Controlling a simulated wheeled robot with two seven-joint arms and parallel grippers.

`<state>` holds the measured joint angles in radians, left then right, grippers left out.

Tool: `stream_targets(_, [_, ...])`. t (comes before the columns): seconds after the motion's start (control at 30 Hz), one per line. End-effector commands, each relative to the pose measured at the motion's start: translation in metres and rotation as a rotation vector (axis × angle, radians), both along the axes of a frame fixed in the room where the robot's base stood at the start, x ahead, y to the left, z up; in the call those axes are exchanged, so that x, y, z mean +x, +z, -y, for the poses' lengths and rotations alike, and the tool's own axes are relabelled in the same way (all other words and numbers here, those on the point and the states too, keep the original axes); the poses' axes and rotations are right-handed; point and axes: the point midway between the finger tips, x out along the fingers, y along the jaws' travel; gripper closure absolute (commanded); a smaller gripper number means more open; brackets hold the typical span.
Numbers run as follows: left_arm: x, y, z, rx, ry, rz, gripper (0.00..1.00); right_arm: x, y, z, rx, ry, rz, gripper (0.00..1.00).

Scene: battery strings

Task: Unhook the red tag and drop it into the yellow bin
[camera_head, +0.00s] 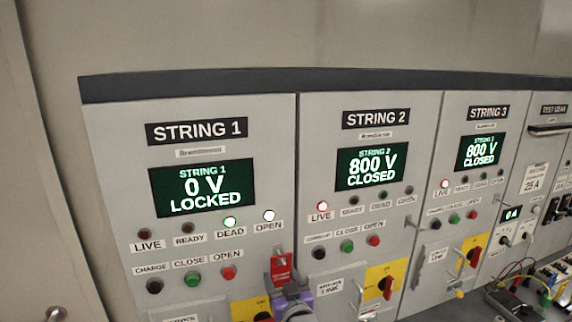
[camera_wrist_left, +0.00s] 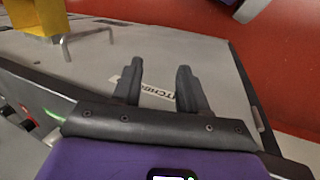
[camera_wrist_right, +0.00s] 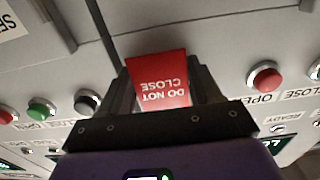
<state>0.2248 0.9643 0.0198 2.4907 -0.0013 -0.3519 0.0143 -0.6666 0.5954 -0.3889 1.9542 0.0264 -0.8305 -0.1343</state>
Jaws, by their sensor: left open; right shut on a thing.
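The red tag (camera_head: 281,266) shows in the head view in front of the lower right part of the STRING 1 cabinet. My right gripper (camera_head: 284,289) is just below it. In the right wrist view the tag (camera_wrist_right: 160,79), with upside-down "DO NOT CLOSE" lettering, sits between the fingers of my right gripper (camera_wrist_right: 163,90), which is shut on it. I cannot tell whether the tag still hangs on a hook. My left gripper (camera_wrist_left: 160,88) is open and empty over a grey surface in the left wrist view. I cannot make out a yellow bin.
STRING 1 (camera_head: 197,190) reads 0 V LOCKED; STRING 2 (camera_head: 371,166) and STRING 3 (camera_head: 481,152) read 800 V CLOSED. Buttons and yellow-plated red switches (camera_head: 386,287) line the fronts. A yellow block (camera_wrist_left: 38,18) with a bent metal rod is near my left gripper.

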Motion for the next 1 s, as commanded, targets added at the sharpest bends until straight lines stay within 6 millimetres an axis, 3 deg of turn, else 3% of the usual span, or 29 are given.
stream_targets(1.0, [0.000, -0.001, 0.000, 0.000, 0.000, 0.000, 0.57, 0.000, 0.011, 0.000, 0.000, 0.000, 0.001, 0.67])
